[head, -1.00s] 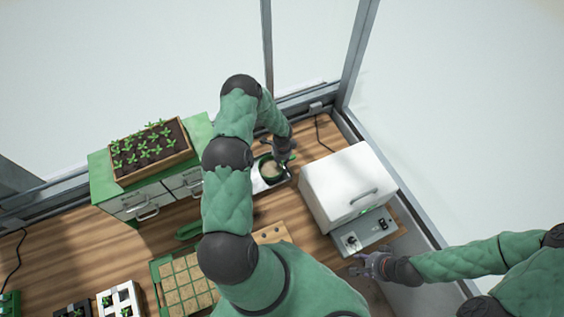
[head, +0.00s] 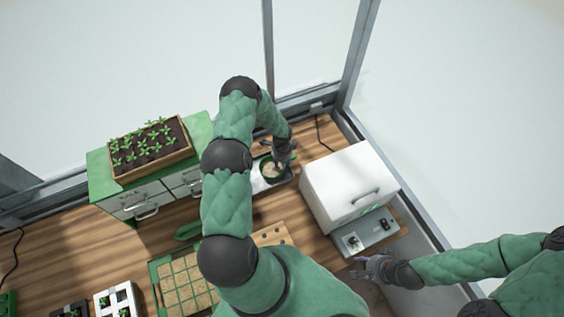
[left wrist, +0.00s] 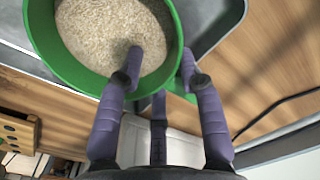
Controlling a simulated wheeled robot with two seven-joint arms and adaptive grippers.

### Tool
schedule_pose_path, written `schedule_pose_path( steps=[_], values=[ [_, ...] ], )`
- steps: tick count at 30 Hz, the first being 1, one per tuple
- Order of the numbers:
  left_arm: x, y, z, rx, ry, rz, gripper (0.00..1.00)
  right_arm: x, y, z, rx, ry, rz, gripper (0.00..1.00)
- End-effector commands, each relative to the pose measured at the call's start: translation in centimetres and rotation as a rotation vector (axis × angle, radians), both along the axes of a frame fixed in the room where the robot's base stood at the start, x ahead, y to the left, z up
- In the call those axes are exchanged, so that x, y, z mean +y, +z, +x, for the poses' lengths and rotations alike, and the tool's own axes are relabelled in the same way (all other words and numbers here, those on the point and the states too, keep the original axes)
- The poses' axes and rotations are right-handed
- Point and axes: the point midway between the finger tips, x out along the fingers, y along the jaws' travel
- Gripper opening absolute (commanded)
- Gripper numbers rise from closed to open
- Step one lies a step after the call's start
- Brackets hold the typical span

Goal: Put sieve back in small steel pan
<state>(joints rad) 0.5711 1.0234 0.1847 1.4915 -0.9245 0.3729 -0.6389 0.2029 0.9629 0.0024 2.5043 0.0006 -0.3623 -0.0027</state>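The green sieve (left wrist: 84,76) fills the top left of the left wrist view, with pale grains inside. It also shows in the head view (head: 264,178). It sits over a grey steel pan or tray (left wrist: 222,20), whose edge shows at its right; how fully it is seated cannot be told. My left gripper (left wrist: 160,60) is at the sieve's near rim. One finger reaches over the grains and another is at the rim's outer side, with a clear gap between the tips. My right gripper (head: 368,268) is empty, its fingers apart, beside the white box.
A white box with a handle (head: 345,190) stands right of the sieve. A seedling box (head: 150,150) on a green-topped drawer unit (head: 200,130) is at the left. A green gridded tray (head: 185,285) lies in front. A cable runs behind the sieve.

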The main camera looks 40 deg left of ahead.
Motion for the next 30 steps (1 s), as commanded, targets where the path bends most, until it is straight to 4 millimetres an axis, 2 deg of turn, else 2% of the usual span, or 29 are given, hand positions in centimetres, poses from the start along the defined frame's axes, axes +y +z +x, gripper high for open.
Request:
schedule_pose_path(
  steps=[1,18,26,30],
  values=[
    [-0.8,-1.2,-1.1,0.022,-0.004,-0.014,0.33,0.0,-0.3,0.0,0.0,0.0,0.0,0.4],
    [-1.0,-0.8,-0.8,0.019,-0.01,-0.013,0.33,0.0,0.0,0.0,0.0,0.0,0.0,0.4],
    [-0.9,0.9,-0.7,0.018,-0.01,-0.011,0.33,0.0,2.0,0.0,0.0,0.0,0.0,0.4],
    [-0.7,2.6,-0.6,0.015,-0.009,-0.007,0.33,0.0,1.2,0.0,-0.001,0.0,0.0,0.4]
  ],
)
